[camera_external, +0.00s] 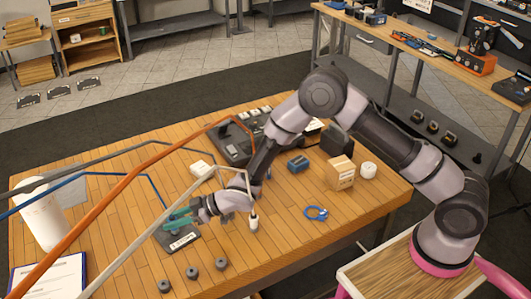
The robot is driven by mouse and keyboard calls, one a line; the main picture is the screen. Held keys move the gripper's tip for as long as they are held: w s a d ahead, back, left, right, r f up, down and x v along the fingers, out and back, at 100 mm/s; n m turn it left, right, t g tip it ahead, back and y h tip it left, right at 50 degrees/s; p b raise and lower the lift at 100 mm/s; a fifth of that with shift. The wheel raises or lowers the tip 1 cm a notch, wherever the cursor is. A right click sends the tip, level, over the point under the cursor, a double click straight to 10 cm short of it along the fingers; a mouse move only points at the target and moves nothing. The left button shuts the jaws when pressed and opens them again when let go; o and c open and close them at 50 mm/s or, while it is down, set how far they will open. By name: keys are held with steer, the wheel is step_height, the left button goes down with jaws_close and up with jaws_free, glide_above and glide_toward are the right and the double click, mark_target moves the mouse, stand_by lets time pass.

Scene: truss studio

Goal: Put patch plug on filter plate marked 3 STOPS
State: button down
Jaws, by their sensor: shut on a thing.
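My gripper (180,219) is low over the left half of the wooden table, at a dark plate with a white label (183,240). The label seems to end in "STOPS", but its number is too small to read surely. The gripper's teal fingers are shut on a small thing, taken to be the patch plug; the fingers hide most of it. A blue lead runs down to this spot. I cannot tell whether the plug touches the plate. A white plug (253,222) on a pale lead is upright to the right of the gripper.
Several leads cross above the table's left side. A white cylinder (40,222), a clipboard (48,277) and small dark knobs (192,272) are at the left and front. A blue ring (316,213), cardboard box (340,173) and white roll (368,170) are at the right.

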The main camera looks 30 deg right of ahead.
steer(key=shift+f, duration=0.1)
steer(key=c, duration=0.6)
jaws_free()
steer(key=shift+f, duration=0.1)
steer(key=v, duration=0.5)
steer(key=shift+d+r, duration=0.25)
steer(key=shift+r, duration=0.15)
step_height(320, 180, up, 7)
steer(key=shift+a+f, duration=0.15)
steer(key=shift+a, duration=0.1)
